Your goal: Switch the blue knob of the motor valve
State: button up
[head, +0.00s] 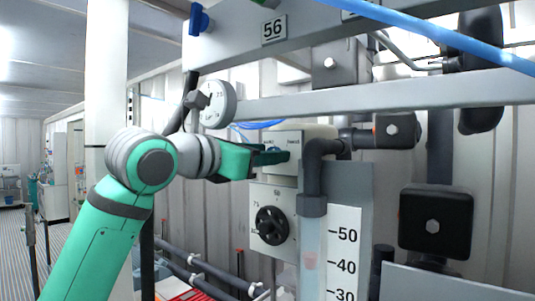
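The fingers overlap in this view and cover part of the knob. I cannot tell whether they touch it or how far apart they are.
A black knob (271,226) sits on a plate below. A round gauge (215,103) hangs above my wrist. A grey beam (380,98) crosses above the valve. A dark pipe (313,180) and a scaled flow tube (312,250) stand close to the right.

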jog(key=v, duration=1)
jog(key=shift+s+a, duration=0.15)
jog(key=shift+s, duration=0.15)
jog(key=shift+a, duration=0.1)
